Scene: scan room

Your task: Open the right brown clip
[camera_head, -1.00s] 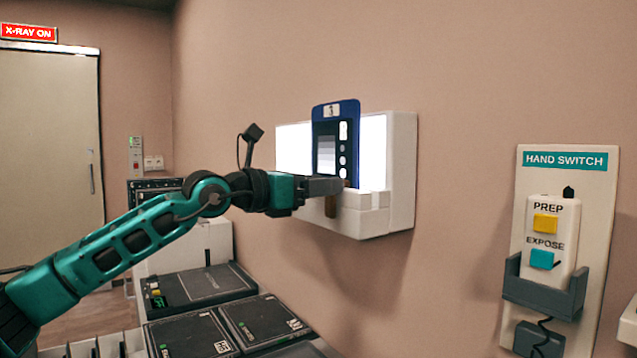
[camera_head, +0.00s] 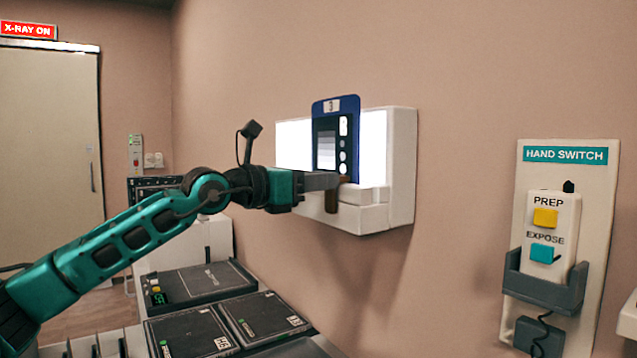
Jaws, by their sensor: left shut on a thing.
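A blue film card (camera_head: 323,106) with a grey step scale stands upright against a lit white light box (camera_head: 403,175) on the wall. A brown clip (camera_head: 331,203) shows at the light box's lower ledge, just below and beside my left gripper's fingertips. My left gripper (camera_head: 326,181) reaches in from the left, and its grey fingers are shut on the brown clip at the card's lower edge. The fingers hide part of the clip and the card's bottom. I cannot make out a second brown clip. My right gripper is not in view.
A hand switch panel (camera_head: 566,156) with yellow and teal buttons hangs on the wall at right. Dark cassettes (camera_head: 190,334) lie below the arm at lower left. A door (camera_head: 45,130) stands at far left. The wall between light box and panel is clear.

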